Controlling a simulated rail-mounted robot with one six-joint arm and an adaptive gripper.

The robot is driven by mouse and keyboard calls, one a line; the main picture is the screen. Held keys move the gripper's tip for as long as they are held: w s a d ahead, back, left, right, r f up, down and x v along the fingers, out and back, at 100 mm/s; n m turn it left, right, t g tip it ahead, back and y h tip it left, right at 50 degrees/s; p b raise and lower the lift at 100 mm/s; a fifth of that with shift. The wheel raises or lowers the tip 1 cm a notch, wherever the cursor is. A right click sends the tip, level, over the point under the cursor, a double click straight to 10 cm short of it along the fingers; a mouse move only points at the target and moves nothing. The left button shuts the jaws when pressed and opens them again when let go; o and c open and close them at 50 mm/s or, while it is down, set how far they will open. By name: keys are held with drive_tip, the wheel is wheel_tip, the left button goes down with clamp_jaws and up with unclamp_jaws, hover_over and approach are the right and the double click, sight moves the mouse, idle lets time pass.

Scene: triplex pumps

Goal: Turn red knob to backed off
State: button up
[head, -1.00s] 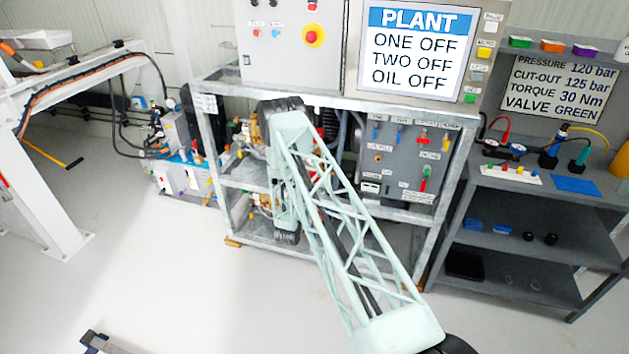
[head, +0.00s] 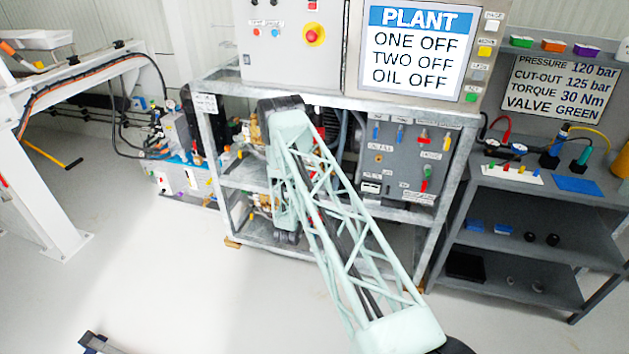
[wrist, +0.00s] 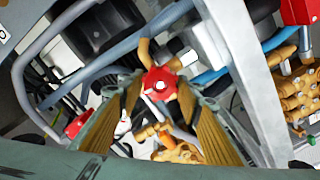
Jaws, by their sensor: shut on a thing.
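The red knob (wrist: 158,84) is in the middle of the wrist view, a small lobed red handle with a pale centre, mounted among brass pump fittings. My gripper (wrist: 158,98) reaches in from below with one ribbed finger on each side of the knob, and it is shut on the knob. Part of the knob's lower side and its stem are hard to make out between the fingers. In the head view my arm hides the knob and my gripper.
A grey frame post (wrist: 232,75) stands close to the right of my gripper. A brass pump block (wrist: 297,90) lies beyond it. Blue and grey hoses cross behind the knob. In the head view the plant screen (head: 417,50) reads one off, two off, oil off.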

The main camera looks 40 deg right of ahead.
drive_tip(key=shift+n, duration=0.7)
drive_tip(key=o, duration=0.8)
drive_tip(key=shift+o, duration=0.2)
drive_tip(key=shift+a, duration=0.1)
drive_tip(key=v, duration=1.1)
drive_tip(key=shift+s+a, duration=0.25)
drive_tip(key=shift+a, duration=0.05)
drive_tip(key=shift+w, duration=0.1)
